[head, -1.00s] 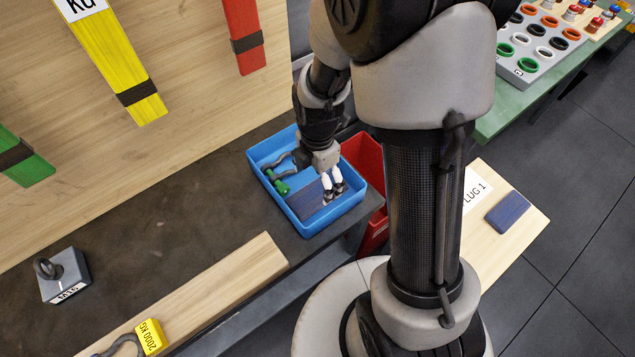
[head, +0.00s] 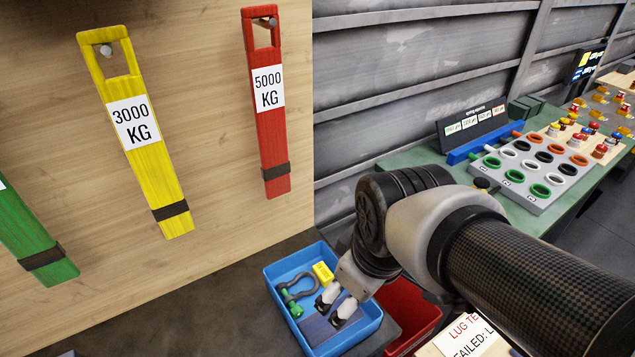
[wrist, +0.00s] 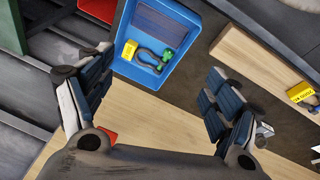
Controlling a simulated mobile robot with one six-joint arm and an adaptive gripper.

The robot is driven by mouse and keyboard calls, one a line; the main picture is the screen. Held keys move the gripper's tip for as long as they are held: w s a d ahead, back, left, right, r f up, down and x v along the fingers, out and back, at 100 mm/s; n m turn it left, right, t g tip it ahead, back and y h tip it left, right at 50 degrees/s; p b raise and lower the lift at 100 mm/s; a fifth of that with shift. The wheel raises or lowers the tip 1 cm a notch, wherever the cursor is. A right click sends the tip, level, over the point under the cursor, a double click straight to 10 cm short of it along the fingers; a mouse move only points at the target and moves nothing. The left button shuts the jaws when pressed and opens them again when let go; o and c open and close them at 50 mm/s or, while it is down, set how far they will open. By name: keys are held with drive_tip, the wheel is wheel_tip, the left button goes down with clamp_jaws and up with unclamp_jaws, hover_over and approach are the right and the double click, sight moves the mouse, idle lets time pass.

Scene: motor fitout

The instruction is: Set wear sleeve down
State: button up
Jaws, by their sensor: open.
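A flat blue-purple slab, which I take to be the wear sleeve (head: 318,328), lies in the blue bin (head: 375,322) on the dark bench. It also shows lying flat in the bin in the wrist view (wrist: 164,27). My gripper (head: 335,305) appears over the bin in the head view and hides part of the slab. In the wrist view my gripper (wrist: 158,70) has its two fingers wide apart with nothing between them. The fingers look clear of the slab there.
A shackle with a green pin (head: 290,298) and a yellow tag (head: 323,273) share the blue bin. A red bin (head: 412,308) stands beside it. Yellow (head: 150,170) and red (head: 270,130) slings hang on the wooden wall. A grey ring tray (head: 535,175) sits on the green bench.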

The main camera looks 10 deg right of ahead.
drive_tip(key=s+r+m+t, duration=0.1)
drive_tip(key=s+r+m, duration=0.1)
drive_tip(key=s+m, duration=0.3)
drive_tip(key=shift+s+r+m, duration=0.2)
drive_tip(key=shift+r+m, duration=0.2)
drive_tip(key=shift+m, duration=0.3)
